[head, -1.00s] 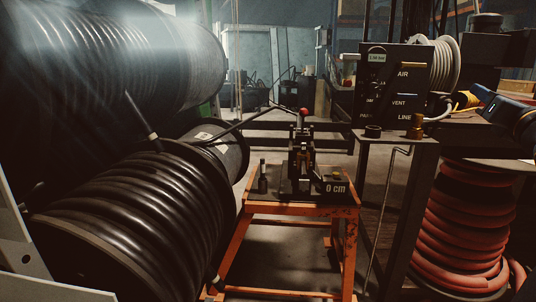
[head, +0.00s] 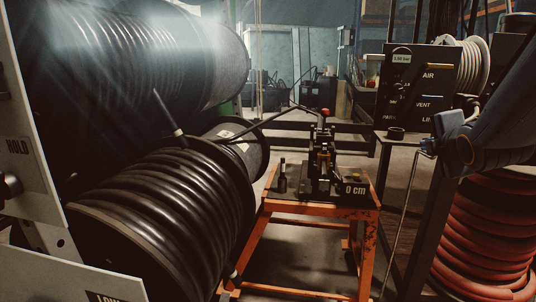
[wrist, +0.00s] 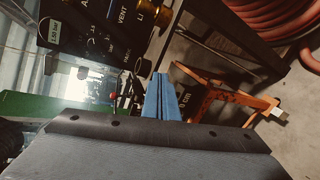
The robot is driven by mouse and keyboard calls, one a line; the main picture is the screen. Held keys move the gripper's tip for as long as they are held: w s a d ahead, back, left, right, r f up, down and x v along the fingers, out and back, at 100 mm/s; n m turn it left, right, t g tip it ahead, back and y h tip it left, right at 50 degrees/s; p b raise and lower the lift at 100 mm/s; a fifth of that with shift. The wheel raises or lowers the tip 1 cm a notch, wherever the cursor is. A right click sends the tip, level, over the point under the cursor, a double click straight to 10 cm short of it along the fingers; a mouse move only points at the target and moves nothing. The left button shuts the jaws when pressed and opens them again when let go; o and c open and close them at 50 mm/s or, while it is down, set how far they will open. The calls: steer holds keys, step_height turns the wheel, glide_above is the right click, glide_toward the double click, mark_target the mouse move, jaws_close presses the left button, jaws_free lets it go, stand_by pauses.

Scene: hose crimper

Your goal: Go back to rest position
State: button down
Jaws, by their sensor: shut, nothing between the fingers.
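My gripper (head: 449,124) is at the right of the head view, in front of the valve panel's stand and the red hose reel. Its blue fingers (wrist: 161,97) are in the middle of the wrist view, closed together with nothing between them. The hose crimper (head: 322,160), black with a red knob, stands on an orange table (head: 318,206) to the left of my gripper and apart from it. A "0 cm" block (head: 354,190) sits at its right side.
Large black hose reels (head: 165,215) fill the left. The valve panel (head: 418,85), marked AIR, VENT and LINE, stands behind my gripper. A red hose reel (head: 485,235) is at the lower right. Open floor shows behind the orange table.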

steer(key=s+a+f+m+g+y, duration=0.1)
steer(key=s+a+f+m+g, duration=0.2)
steer(key=a, duration=0.4)
steer(key=a+f+m+g+y, duration=0.1)
steer(key=a+f+m, duration=0.2)
steer(key=a+f, duration=0.3)
steer(key=s+a+f+m+g+y, duration=0.1)
steer(key=s+a+f+m+g, duration=0.2)
steer(key=s+a, duration=0.4)
steer(key=s+a+f+m+g+y, duration=0.1)
steer(key=s+a+f+m+g, duration=0.25)
steer(key=s+a, duration=0.35)
steer(key=s+a+m+g+p, duration=0.1)
steer(key=s+a+m+g, duration=0.15)
steer(key=s+a, duration=0.45)
steer(key=s+d+r+m+p, duration=0.2)
steer(key=d+r+p, duration=0.8)
steer(key=p, duration=0.8)
steer(key=shift+d+m+g, duration=0.3)
steer(key=shift+d+m, duration=0.2)
steer(key=shift+d, duration=0.3)
